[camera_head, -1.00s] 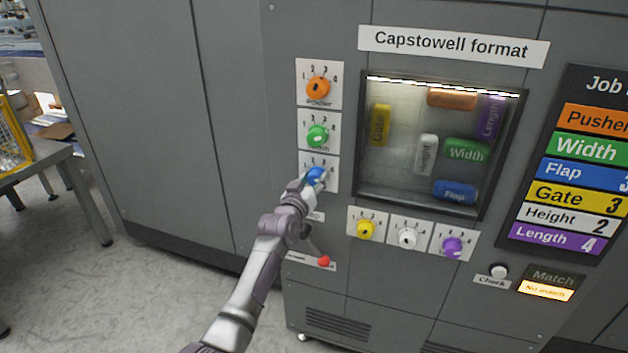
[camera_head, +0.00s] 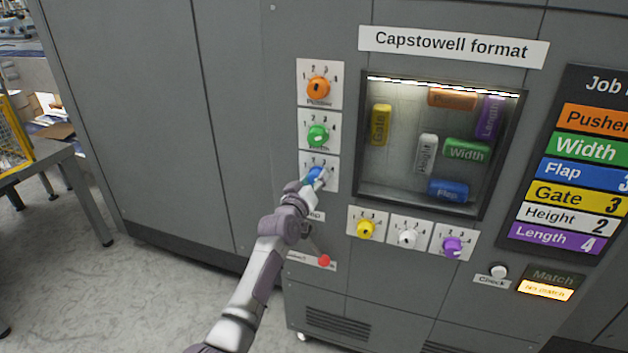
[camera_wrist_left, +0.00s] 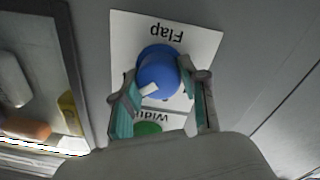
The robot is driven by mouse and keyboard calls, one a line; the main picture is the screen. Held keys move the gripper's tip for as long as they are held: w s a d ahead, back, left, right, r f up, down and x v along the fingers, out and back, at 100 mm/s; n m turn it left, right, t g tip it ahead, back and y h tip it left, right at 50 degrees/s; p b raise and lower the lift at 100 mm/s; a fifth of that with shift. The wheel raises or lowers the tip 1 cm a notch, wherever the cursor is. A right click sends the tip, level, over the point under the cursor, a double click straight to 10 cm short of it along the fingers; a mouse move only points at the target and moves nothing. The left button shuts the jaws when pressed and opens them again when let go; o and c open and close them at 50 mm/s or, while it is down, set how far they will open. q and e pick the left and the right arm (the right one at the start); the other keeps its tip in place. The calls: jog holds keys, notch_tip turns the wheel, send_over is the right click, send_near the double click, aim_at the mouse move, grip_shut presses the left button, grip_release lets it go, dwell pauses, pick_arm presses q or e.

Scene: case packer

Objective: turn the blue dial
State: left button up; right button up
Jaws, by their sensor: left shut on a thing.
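The blue dial (camera_head: 315,176) is on a white plate at the lower end of the left column of dials. In the left wrist view the blue dial (camera_wrist_left: 158,72) has a white mark and sits on a plate reading "Flap", seen upside down. My left gripper (camera_head: 311,183) is shut on the dial, with one finger on each side of it; its fingers (camera_wrist_left: 160,95) also show in the wrist view. The blue Flap block (camera_head: 448,190) lies low in the window. The job board's Flap row (camera_head: 585,174) shows a 3, partly cut off. My right gripper is not in view.
The green dial (camera_head: 318,136) and orange dial (camera_head: 318,88) are above. Yellow (camera_head: 365,229), white (camera_head: 407,238) and purple (camera_head: 452,246) dials are under the window. A red-knobbed lever (camera_head: 323,261) is just below my gripper. The match display (camera_head: 547,290) is lit with "No match".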

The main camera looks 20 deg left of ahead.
pick_arm(q)
jog(key=n, duration=0.5)
jog(key=shift+a+r, duration=0.1)
jog(key=shift+r, duration=0.25)
jog(key=shift+n, duration=0.3)
jog(key=o, duration=1.1)
jog(key=shift+w, duration=0.1)
jog(key=shift+o, duration=0.2)
jog(key=shift+w+f, duration=0.15)
jog(key=shift+f, duration=0.1)
jog(key=shift+s+f, duration=0.2)
jog(key=shift+s, duration=0.5)
jog(key=s, duration=1)
jog(key=shift+s+a, duration=0.3)
jog(key=shift+s, duration=0.05)
